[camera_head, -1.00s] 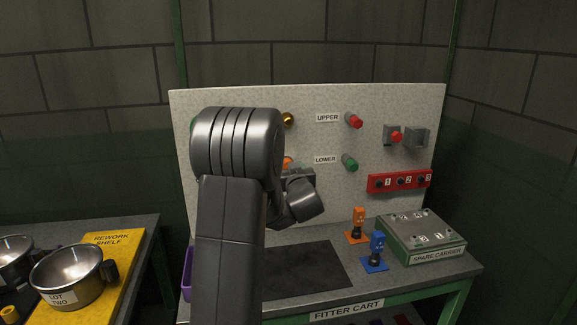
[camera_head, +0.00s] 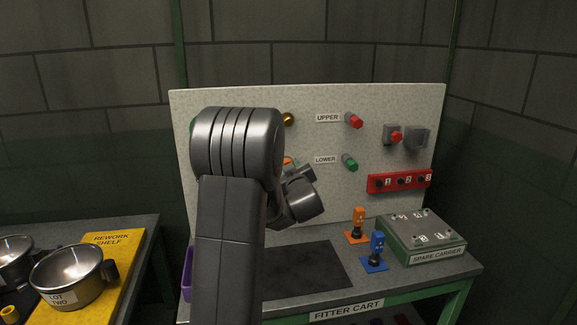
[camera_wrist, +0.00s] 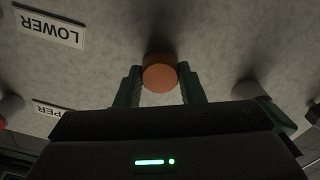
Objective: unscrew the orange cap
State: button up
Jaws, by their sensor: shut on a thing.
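The orange cap (camera_wrist: 160,77) is on the pale wall panel and shows in the middle of the wrist view. My gripper (camera_wrist: 160,85) has one finger on each side of the cap and is shut on it. In the head view only a small bit of the orange cap (camera_head: 288,160) shows past my arm. My gripper (camera_head: 298,176) is at the panel there, mostly hidden behind my arm.
On the panel (camera_head: 250,205), a red knob (camera_head: 354,120) and a green knob (camera_head: 350,163) stick out to the right of the cap. Orange (camera_head: 358,222) and blue (camera_head: 376,248) upright pieces stand on the cart beside the spare carrier (camera_head: 424,236). A dark mat (camera_head: 305,270) is bare.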

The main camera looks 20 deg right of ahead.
jog(key=n, duration=1.7)
jog(key=o, duration=1.2)
jog(key=m, duration=2.4)
